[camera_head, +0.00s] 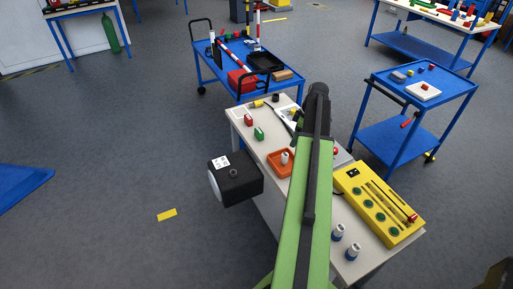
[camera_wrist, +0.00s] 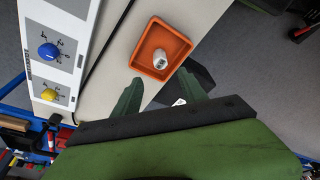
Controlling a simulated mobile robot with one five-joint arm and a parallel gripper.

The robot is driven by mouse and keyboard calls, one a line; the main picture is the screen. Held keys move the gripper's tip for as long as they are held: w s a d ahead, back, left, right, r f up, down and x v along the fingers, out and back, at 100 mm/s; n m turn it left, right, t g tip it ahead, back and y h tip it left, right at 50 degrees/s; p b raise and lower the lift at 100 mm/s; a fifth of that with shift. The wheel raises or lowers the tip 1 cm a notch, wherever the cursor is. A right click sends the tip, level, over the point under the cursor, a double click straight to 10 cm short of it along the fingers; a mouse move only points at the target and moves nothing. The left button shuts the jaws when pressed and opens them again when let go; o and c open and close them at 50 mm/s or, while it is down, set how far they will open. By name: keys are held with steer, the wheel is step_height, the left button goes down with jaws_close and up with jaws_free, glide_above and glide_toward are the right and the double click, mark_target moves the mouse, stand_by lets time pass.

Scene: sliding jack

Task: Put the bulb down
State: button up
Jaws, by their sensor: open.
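The bulb (camera_wrist: 160,59) is a small whitish cylinder inside a shallow orange tray (camera_wrist: 141,46). It is tilted or lying in the wrist view; I cannot tell which. In the head view the bulb (camera_head: 285,158) and the orange tray (camera_head: 273,163) show just left of my green arm. My gripper (camera_wrist: 160,78) is open, with its two dark green fingers apart. The fingertips appear at the tray's near side, and the bulb shows beyond the gap between them, clear of both. My arm hides the gripper in the head view.
A pale panel with blue and yellow knobs (camera_wrist: 52,70) stands left of the tray.

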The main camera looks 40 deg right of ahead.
steer(key=w+a+m, duration=0.1)
steer(key=w+a, duration=0.3)
steer(key=a, duration=0.4)
steer(key=w+a, duration=0.3)
steer(key=a, duration=0.4)
steer(key=a+m+g+h, duration=0.1)
steer(key=a+m, duration=0.4)
steer(key=a, duration=3.3)
steer(key=shift+w+f+g, duration=0.15)
steer(key=shift+f+g, duration=0.25)
steer(key=shift+g, duration=0.3)
steer(key=shift+c, duration=0.2)
